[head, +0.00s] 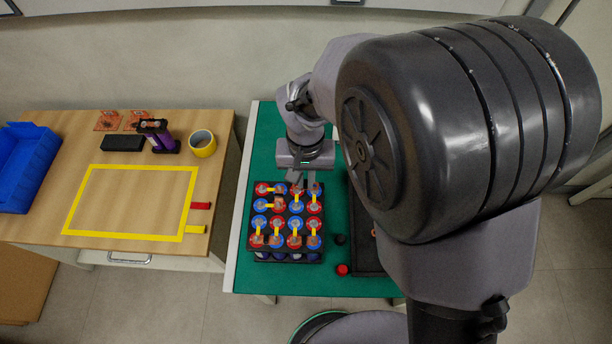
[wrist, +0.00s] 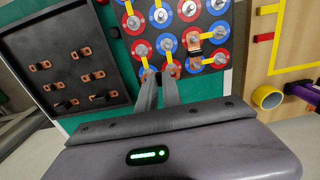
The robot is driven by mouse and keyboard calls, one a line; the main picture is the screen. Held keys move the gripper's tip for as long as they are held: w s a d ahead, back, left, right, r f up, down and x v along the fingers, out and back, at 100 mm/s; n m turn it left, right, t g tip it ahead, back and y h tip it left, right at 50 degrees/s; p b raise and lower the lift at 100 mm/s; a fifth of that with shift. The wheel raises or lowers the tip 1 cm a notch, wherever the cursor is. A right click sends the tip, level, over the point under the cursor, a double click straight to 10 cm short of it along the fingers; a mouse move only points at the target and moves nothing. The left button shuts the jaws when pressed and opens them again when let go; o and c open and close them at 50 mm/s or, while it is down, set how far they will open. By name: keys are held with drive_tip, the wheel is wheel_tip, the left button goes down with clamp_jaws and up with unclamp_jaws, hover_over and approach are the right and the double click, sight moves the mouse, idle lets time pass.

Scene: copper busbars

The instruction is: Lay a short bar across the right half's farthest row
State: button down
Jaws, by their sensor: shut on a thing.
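The battery block (head: 285,253) holds rows of red and blue cells with yellow marks between them. My gripper (head: 307,187) is above the right half's farthest row. In the wrist view my gripper (wrist: 159,76) is shut on a short copper bar (wrist: 168,69), whose orange ends show at the fingertips. The bar looks roughly level with the cell tops; I cannot tell whether it touches them. Another copper bar (wrist: 195,55) lies at the far row's other half. Copper pieces (head: 275,241) also show along the nearest row in the head view.
A black tray (wrist: 22,62) with several short bars lies right of the block, mostly hidden by my arm in the head view. A red cap (head: 342,270) and a black cap (head: 340,239) stand between.

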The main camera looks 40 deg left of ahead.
sight(306, 184)
drive_tip(key=shift+f, duration=0.1)
idle(0.3)
drive_tip(key=shift+f+b, duration=0.7)
drive_tip(key=shift+f, duration=0.1)
drive_tip(key=shift+f, duration=0.25)
drive_tip(key=c, duration=1.5)
unclamp_jaws()
drive_tip(key=shift+o, duration=0.2)
wheel_tip(306, 184, up, 6)
drive_tip(key=p, duration=0.4)
drive_tip(key=shift+r+p, duration=0.15)
drive_tip(key=shift+p, duration=0.15)
drive_tip(key=shift+d, duration=0.1)
